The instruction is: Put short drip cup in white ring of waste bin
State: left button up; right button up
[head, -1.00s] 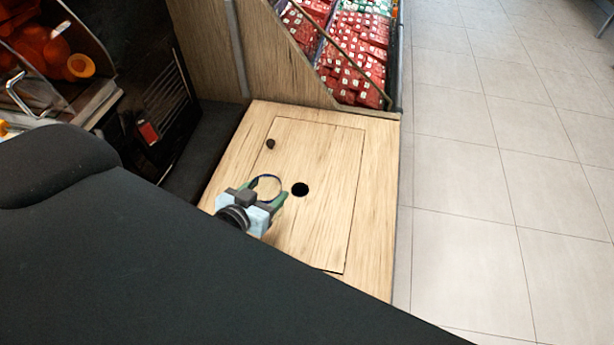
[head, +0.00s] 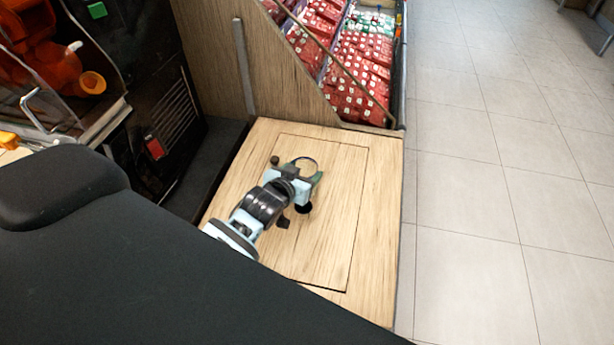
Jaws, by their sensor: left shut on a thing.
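My left gripper (head: 300,172) is above the wooden counter top, its greenish fingers shut on a small round thing, which looks like the short drip cup (head: 307,160). Only a thin dark rim of the cup shows, with wood colour inside it; its walls are hard to make out. A round black hole (head: 303,208) in the wooden panel lies just below the gripper in the picture, partly covered by it. I see no white ring and cannot make out the waste bin. My right gripper is not in view.
The wooden panel (head: 335,240) has a small dark knob (head: 274,160) close to the left of the gripper. The juicer (head: 60,70) with orange parts stands at the left. A bin of red packs (head: 345,70) is behind a wooden side wall. Tiled floor (head: 500,220) is clear at right.

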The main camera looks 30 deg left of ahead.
aim_at(310, 174)
pick_arm(q)
jog(key=shift+w+d, duration=0.1)
jog(key=shift+w, duration=0.6)
jog(key=shift+w+f, duration=0.25)
jog(key=shift+f, duration=0.1)
notch_tip(310, 174, down, 3)
jog(key=shift+r, duration=0.2)
jog(key=shift+f, duration=0.2)
jog(key=shift+f+b, duration=0.2)
jog(key=shift+b, duration=0.1)
jog(key=o, duration=1)
